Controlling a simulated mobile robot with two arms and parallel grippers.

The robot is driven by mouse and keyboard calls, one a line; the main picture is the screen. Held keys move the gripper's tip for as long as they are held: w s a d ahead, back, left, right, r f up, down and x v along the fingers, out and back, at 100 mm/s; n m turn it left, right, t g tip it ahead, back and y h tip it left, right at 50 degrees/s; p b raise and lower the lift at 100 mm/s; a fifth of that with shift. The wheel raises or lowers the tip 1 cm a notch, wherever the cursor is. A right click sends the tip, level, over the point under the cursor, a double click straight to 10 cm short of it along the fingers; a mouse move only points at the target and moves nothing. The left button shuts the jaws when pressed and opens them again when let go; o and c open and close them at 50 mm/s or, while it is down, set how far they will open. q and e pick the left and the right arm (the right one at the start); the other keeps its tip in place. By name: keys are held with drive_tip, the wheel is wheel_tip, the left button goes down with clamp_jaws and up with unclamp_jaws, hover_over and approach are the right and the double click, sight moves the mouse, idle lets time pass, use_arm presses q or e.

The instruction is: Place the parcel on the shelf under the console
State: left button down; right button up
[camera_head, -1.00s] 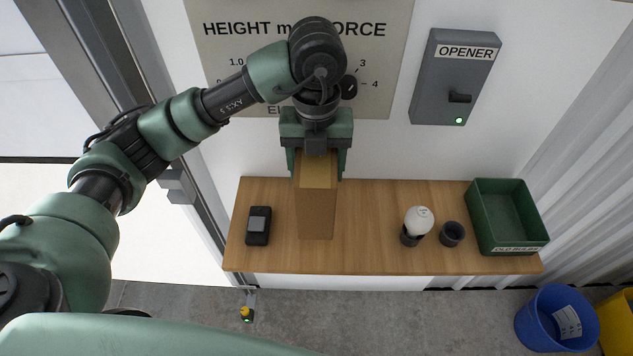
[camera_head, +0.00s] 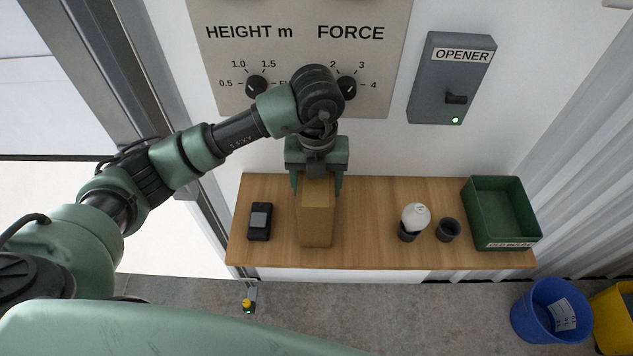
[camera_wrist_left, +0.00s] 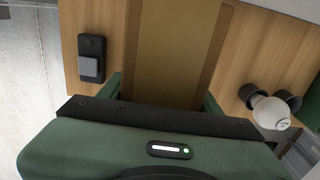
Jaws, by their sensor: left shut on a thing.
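The parcel (camera_head: 316,222) is a brown cardboard box, upright, in the middle-left of the wooden shelf (camera_head: 370,225) in the head view. It also shows between the fingers in the left wrist view (camera_wrist_left: 178,55). My left gripper (camera_head: 317,188) is shut on the parcel's upper end from above. Whether the parcel's bottom touches the shelf cannot be told. The console (camera_head: 300,60) is a beige wall panel above the shelf with HEIGHT m and FORCE dials; my left arm covers part of it. My right gripper is not in view.
On the shelf, a black device (camera_head: 260,222) stands left of the parcel. A white bulb in a dark holder (camera_head: 415,217), a dark cup (camera_head: 448,229) and a green bin (camera_head: 502,215) stand to the right. A grey OPENER box (camera_head: 450,80) hangs on the wall. Blue (camera_head: 552,312) and yellow bins stand on the floor.

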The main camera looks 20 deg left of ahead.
use_arm(q)
drive_tip(key=shift+f, duration=0.1)
drive_tip(key=shift+c, duration=1.6)
unclamp_jaws()
drive_tip(key=shift+r, duration=0.55)
wheel_tip(320, 180, up, 11)
drive_tip(key=shift+r+b, duration=0.15)
drive_tip(key=shift+b, duration=0.95)
